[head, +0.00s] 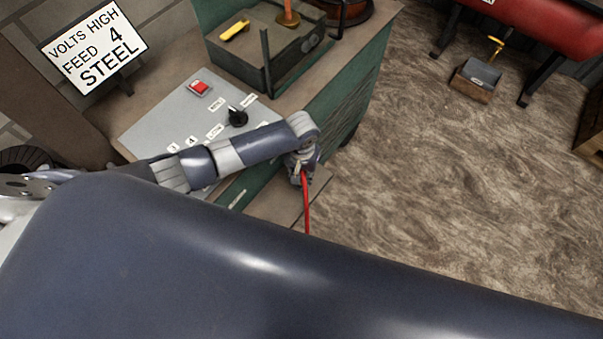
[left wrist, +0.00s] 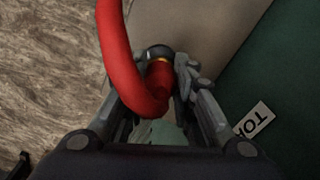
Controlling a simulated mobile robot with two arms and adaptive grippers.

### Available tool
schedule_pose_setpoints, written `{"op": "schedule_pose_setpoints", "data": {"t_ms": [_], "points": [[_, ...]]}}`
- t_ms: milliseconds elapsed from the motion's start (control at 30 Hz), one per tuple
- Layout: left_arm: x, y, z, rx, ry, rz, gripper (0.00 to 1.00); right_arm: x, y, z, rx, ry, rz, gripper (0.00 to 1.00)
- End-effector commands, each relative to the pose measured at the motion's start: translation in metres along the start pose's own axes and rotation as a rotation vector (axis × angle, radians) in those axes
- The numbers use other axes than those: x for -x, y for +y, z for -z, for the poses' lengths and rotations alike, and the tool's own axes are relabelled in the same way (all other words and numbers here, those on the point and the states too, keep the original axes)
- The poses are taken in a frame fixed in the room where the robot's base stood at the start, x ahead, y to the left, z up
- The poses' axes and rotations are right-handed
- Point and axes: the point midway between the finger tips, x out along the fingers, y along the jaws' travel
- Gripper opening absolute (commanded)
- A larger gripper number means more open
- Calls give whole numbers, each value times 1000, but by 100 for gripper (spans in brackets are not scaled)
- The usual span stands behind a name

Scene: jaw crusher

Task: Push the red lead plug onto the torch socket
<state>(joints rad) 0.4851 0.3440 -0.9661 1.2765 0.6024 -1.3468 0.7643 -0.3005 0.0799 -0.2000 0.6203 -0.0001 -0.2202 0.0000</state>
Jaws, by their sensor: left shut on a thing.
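The red lead plug (left wrist: 160,77) sits between the fingers of my left gripper (left wrist: 166,68) in the left wrist view, and the fingers are shut on it. Its thick red lead (left wrist: 115,45) loops up and out of the top of the view. A dark round ring (left wrist: 158,51) with a yellow edge shows at the plug's far end. I cannot tell whether it is the torch socket or part of the plug, nor how far they are engaged. In the head view my left gripper (head: 301,172) is beside the green cabinet (head: 335,115), with the red lead (head: 307,205) hanging below. My right gripper is not in view.
A grey control panel (head: 150,127) with a red switch (head: 199,88) and black knob (head: 237,117) lies under my left arm. A partly hidden label (left wrist: 254,121) is on the green face. A small box (head: 476,80) stands on open floor at right.

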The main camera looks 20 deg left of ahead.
Motion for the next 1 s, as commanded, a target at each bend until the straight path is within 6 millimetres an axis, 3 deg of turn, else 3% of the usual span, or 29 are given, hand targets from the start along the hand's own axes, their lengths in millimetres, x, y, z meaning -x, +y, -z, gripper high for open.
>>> {"op": "schedule_pose_setpoints", "data": {"t_ms": [333,1000], "points": [[1,1,0,0,0,-2,3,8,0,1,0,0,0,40],[-6,0,0,1,-1,0,3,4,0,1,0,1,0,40]]}}
